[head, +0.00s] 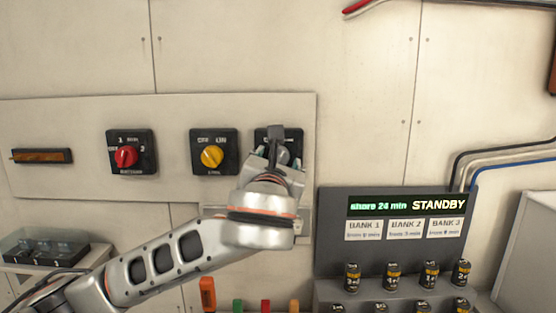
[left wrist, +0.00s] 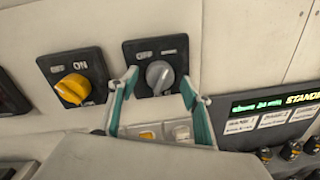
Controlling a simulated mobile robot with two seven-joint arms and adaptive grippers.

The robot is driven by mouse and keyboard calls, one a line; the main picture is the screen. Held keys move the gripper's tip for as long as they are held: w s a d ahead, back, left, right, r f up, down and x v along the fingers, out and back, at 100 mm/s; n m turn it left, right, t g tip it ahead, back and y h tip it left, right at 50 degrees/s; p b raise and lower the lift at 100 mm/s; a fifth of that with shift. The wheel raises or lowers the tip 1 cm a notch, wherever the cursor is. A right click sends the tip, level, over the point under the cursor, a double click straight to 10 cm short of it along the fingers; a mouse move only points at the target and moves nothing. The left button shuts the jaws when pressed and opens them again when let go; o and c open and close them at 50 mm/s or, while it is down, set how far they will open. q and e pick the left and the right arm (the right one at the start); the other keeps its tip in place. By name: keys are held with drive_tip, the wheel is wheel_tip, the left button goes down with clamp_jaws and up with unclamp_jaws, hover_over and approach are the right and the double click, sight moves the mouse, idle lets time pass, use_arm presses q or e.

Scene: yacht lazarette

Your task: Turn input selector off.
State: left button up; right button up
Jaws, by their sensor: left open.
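A switch with a grey knob (left wrist: 160,77) on a black square plate (left wrist: 177,47) is on the wall panel, the rightmost of three rotary switches. OFF shows at the plate's upper left; the other label is unreadable. I cannot tell for sure where the knob points. In the head view my left gripper (head: 278,152) covers most of this switch. The gripper is open, its teal-padded fingers (left wrist: 163,90) on either side of the knob, close in front of it. I cannot tell whether they touch it. My right gripper is not in view.
A yellow-knob switch (head: 212,156) and a red-knob switch (head: 126,156) are to the left on the same panel. A dark unit with a STANDBY display (head: 400,205) and several small black cylinders is at lower right. Coloured handles (head: 208,293) stand below my arm.

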use_arm(q)
drive_tip(key=shift+w, duration=0.65)
drive_tip(key=c, duration=1.1)
drive_tip(key=shift+c, duration=0.2)
drive_tip(key=shift+n, duration=0.3)
drive_tip(key=n, duration=0.5)
drive_tip(key=shift+f+n, duration=0.1)
drive_tip(key=shift+n, duration=0.2)
drive_tip(key=n, duration=0.6)
drive_tip(key=shift+t+y, duration=0.3)
drive_tip(key=shift+t, duration=0.1)
